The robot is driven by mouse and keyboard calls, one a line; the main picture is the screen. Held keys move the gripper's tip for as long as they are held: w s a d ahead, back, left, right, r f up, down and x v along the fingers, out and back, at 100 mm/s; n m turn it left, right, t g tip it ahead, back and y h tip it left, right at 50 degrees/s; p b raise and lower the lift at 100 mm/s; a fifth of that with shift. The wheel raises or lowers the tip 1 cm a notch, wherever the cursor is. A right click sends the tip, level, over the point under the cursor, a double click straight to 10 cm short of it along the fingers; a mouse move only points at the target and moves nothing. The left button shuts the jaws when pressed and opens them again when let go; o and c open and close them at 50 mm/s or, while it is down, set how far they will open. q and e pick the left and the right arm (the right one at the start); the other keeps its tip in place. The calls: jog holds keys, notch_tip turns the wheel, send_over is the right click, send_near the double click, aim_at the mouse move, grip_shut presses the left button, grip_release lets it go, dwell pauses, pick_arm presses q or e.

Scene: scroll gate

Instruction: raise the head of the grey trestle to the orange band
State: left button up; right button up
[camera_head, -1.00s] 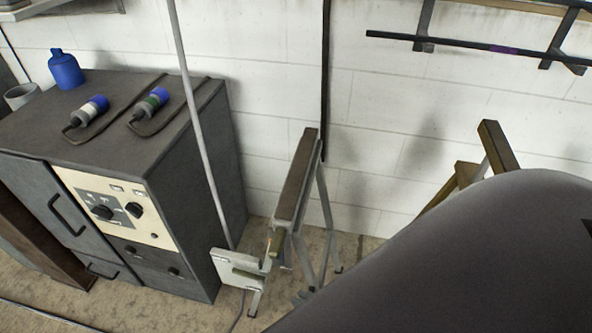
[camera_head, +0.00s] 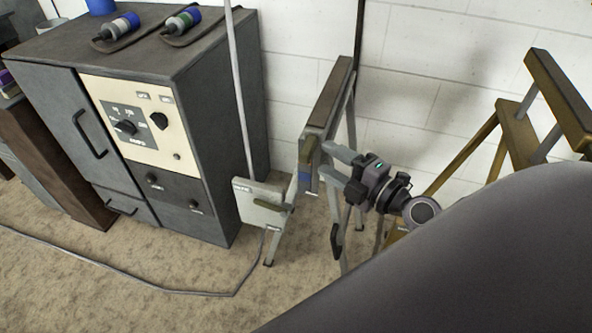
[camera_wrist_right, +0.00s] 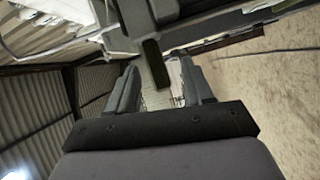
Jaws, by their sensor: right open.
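The grey trestle (camera_head: 328,100) stands by the wall in the head view, with a long dark top beam and grey legs. At its near end are a brownish handle (camera_head: 311,149) and a blue mark (camera_head: 304,175) below it. I cannot make out an orange band. My right gripper (camera_head: 329,164) is open beside this near end, pointing left at it. In the right wrist view, a dark bar-like handle (camera_wrist_right: 155,63) shows between and beyond the open fingers (camera_wrist_right: 160,86); whether they touch it I cannot tell. My left gripper is not in view.
A dark grey cabinet (camera_head: 215,135) with a cream control panel stands left of the trestle. A pale box (camera_head: 262,203) is at the trestle's left. A brown trestle (camera_head: 515,125) stands at right. A cable (camera_head: 130,278) crosses the otherwise clear front floor.

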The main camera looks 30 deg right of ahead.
aim_at(313, 152)
jog(key=shift+a+r+n+y+b, duration=0.2)
jog(key=shift+a+n+y+b, duration=0.25)
jog(key=shift+n, duration=0.65)
jog(key=shift+w+a+r+y, duration=0.1)
jog(key=shift+r+y, duration=0.1)
jog(key=shift+y, duration=0.05)
jog(key=shift+p+x, duration=0.75)
jog(key=shift+x, duration=0.2)
jog(key=p+x, duration=0.1)
jog(key=x, duration=0.1)
jog(key=shift+w+a+r, duration=0.1)
jog(key=shift+w, duration=0.25)
jog(key=shift+x, duration=1.15)
